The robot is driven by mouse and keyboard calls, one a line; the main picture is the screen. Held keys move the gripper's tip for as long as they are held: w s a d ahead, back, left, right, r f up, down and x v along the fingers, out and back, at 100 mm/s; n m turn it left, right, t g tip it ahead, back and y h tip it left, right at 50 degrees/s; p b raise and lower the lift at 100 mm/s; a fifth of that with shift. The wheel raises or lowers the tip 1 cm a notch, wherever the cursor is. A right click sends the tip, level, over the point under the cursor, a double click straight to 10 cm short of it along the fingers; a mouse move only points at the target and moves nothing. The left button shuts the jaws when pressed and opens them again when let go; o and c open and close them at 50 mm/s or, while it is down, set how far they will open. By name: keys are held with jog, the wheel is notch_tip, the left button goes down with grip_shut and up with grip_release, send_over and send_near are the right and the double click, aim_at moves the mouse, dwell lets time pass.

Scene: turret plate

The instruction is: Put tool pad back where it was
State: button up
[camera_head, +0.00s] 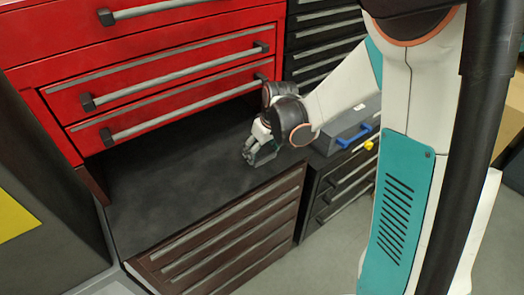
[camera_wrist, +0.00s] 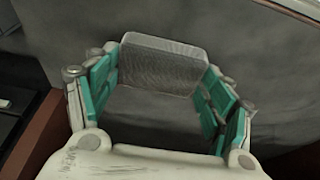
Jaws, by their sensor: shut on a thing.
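The tool pad (camera_wrist: 163,66) is a grey block with a finely textured face, seen in the wrist view between the fingertips. My gripper (camera_wrist: 162,75) is shut on it, with teal-padded fingers at its left and right edges. In the head view my gripper (camera_head: 252,154) is low over the dark worktop (camera_head: 165,190), near its front right edge. A small dark grey piece of the pad (camera_head: 265,155) shows beside the fingers there. I cannot tell whether the pad touches the worktop.
Red drawers (camera_head: 180,85) with grey bar handles overhang the worktop at the back. Brown drawers (camera_head: 225,235) are below its front edge. A grey case (camera_head: 345,131) with a blue handle stands right of my gripper. The worktop's left and middle are clear.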

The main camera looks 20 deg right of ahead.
jog(key=shift+r, duration=0.1)
jog(key=shift+f, duration=0.25)
jog(key=o, duration=1.1)
jog(key=shift+r, duration=0.1)
